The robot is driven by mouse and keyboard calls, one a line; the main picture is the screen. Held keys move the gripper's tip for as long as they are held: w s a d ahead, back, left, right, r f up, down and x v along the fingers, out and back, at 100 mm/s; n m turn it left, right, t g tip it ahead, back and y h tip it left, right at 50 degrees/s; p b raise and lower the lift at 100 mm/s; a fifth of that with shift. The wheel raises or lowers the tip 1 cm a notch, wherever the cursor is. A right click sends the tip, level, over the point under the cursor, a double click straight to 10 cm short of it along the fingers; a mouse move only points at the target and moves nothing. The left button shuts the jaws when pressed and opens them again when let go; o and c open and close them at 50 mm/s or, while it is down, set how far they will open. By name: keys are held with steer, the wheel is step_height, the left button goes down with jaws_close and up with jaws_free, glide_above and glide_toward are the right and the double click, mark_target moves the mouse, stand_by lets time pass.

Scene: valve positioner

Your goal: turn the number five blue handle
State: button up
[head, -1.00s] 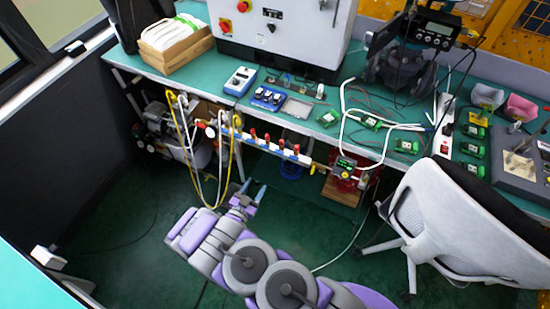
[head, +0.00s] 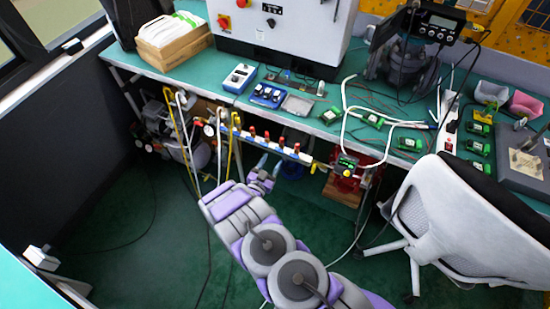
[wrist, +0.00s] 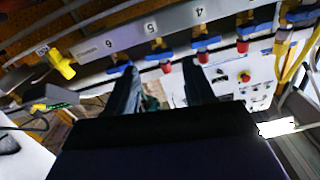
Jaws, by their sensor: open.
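A pale manifold bar (head: 289,151) with a row of red-and-blue valves runs under the front edge of the bench. In the wrist view the bar (wrist: 172,27) carries the numbers 6, 5 and 4 from left to right. The number five blue handle (wrist: 160,46) sits just below the number 5, with a red part under it. My gripper (wrist: 160,75) is open, its two dark fingers pointing at the bar on either side of that valve. No contact is visible. In the head view my gripper (head: 269,165) is just below the bar, and the number labels cannot be read.
A yellow fitting (wrist: 60,65) is at the bar's left in the wrist view. Yellow and white hoses (head: 182,130) hang left of the bar. A white chair (head: 450,210) stands at right. Green floor (head: 140,230) is open at left.

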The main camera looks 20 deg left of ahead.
mark_target(279, 150)
steer(key=shift+w+d+b, duration=0.2)
steer(key=shift+w+b, duration=0.1)
steer(key=shift+w, duration=1.7)
steer(key=c, duration=0.8)
